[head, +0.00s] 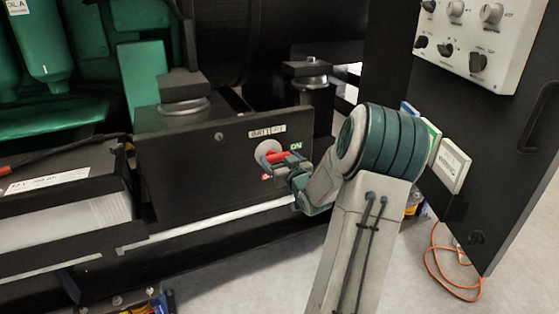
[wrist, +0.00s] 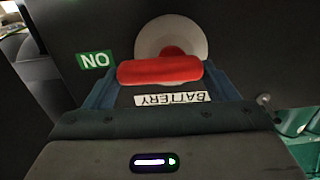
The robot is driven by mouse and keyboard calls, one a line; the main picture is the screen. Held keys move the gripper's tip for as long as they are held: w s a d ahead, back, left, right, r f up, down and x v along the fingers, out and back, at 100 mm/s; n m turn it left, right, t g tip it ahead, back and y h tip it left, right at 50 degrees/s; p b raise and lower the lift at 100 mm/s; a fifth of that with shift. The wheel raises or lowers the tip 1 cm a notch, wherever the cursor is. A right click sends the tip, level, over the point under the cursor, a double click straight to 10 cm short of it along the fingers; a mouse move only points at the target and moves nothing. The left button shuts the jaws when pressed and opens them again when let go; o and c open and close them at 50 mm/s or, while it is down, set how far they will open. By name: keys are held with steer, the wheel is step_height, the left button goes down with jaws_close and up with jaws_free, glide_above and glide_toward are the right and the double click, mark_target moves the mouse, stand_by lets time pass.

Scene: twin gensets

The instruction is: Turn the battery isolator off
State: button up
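The battery isolator is a pale round plate (head: 268,148) with a red handle (head: 279,157), on the front of a black box under a "BATTERY" label. A green ON label (head: 296,146) is at its right; a red label below is partly hidden. In the wrist view, which is upside down, the red handle (wrist: 160,70) lies crosswise, with the ON label (wrist: 95,60) at its left. My gripper (wrist: 160,77) is at the handle, its blue fingers wide apart at the handle's two ends. I cannot tell whether they press on it. In the head view my gripper (head: 283,165) partly covers the isolator.
A battery (head: 65,195) with a red lead stands at the left. Green engine parts (head: 145,80) are behind. At the right, a black door (head: 505,150) carries a white panel of knobs (head: 475,40). An orange cable (head: 455,275) lies on the floor below.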

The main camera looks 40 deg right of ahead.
steer(key=shift+c, duration=0.4)
steer(key=shift+p, duration=0.3)
steer(key=m+p, duration=0.2)
steer(key=m, duration=0.1)
steer(key=m+p, duration=0.4)
steer(key=m, duration=0.1)
steer(key=shift+f+m, duration=0.3)
steer(key=shift+f, duration=0.1)
steer(key=m+p, duration=0.2)
steer(key=m, duration=0.1)
steer(key=m+p, duration=0.1)
steer(key=m, duration=0.2)
steer(key=f+m+p, duration=0.1)
steer(key=m+p, duration=0.1)
steer(key=m, duration=0.1)
steer(key=shift+w+a+p, duration=0.1)
steer(key=shift+a+p, duration=0.25)
steer(key=shift+a, duration=0.05)
steer(key=shift+m, duration=0.3)
steer(key=o, duration=0.9)
